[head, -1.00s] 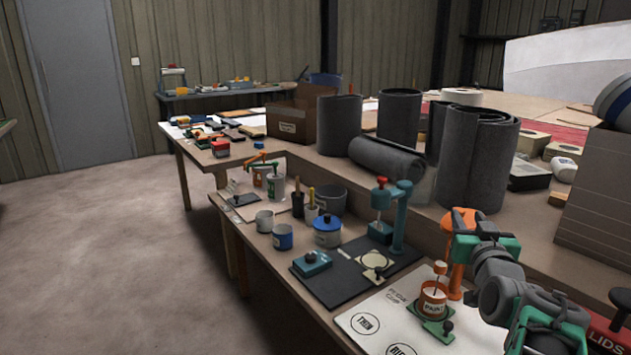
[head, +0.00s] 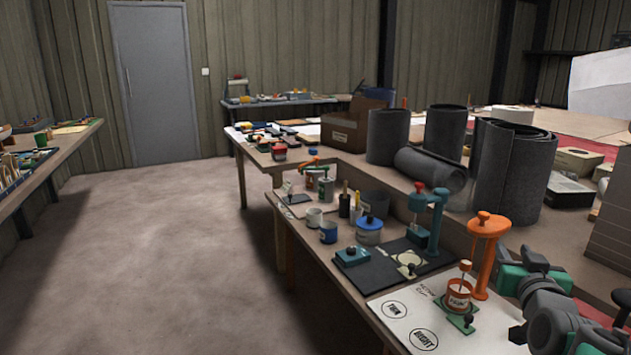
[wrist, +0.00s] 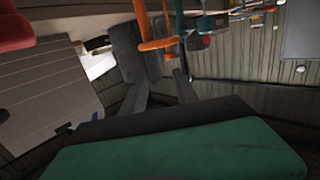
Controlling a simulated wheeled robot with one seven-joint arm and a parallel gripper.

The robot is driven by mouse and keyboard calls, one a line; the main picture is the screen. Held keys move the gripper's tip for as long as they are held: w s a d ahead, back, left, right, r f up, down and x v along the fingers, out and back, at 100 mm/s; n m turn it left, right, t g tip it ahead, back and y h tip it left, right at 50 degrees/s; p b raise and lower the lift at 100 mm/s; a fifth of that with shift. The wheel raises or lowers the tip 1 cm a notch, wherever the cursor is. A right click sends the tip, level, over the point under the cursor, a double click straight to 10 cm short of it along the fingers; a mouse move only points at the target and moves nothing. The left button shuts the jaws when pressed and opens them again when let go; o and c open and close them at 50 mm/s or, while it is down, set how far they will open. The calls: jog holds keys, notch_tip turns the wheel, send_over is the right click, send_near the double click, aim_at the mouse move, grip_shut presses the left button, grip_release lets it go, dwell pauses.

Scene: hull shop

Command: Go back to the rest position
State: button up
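My gripper (wrist: 160,84) shows in the wrist view, with its green and dark body across the bottom. Two dark fingers stand apart above it, with nothing visible between them. In the wrist view the orange stand (wrist: 145,30) is beyond the fingers.
The near bench holds a teal press (head: 436,222), a black mat (head: 378,279), a blue-lidded tin (head: 369,231) and cups. Dark rolls (head: 515,174) stand behind. A ribbed tan box (head: 611,225) is at right. Open floor (head: 165,255) lies left, before another bench (head: 55,160).

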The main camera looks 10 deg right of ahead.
jog(key=a+r+n+g+y+p, duration=0.25)
jog(key=a+g+y+p, duration=0.25)
jog(key=a+p, duration=1)
jog(key=s+a+r+n+g+y+p, duration=0.1)
jog(key=s+a+r+n+g+p, duration=0.1)
jog(key=s+a+g+p, duration=0.5)
jog(key=s+a+p, duration=0.4)
jog(key=s+a, duration=0.3)
jog(key=a, duration=0.1)
jog(key=shift+s+a+r+y, duration=0.2)
jog(key=shift+s+a+y, duration=0.1)
jog(key=shift+a, duration=0.1)
